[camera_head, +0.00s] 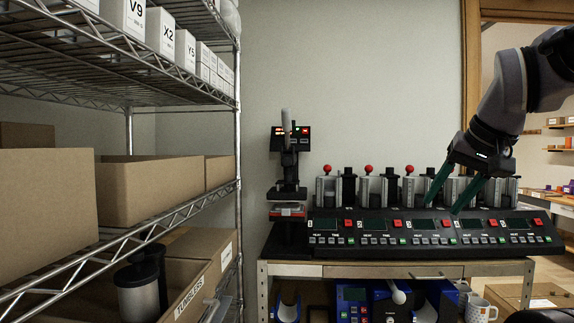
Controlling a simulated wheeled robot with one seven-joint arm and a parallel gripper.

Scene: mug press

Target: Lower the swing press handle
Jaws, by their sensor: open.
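The swing press (289,163) is a black machine at the left end of the bench. Its grey handle (286,122) points upward in front of the control box (303,138), which has lit displays. A flat plate with a reddish front edge (287,211) sits low on the press, below its dark upper part. My gripper (442,208) comes in from the upper right, with its two green fingers apart and pointing down. It is open and looks empty. It is well to the right of the swing press, in front of the mug press row (372,192), apart from the handle.
The mug press row has several stations with red knobs and a control panel (430,228) along the bench (400,270). A wire shelf (238,150) with cardboard boxes (150,190) stands close on the left. White mugs (478,308) and blue machines (352,303) are below the bench.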

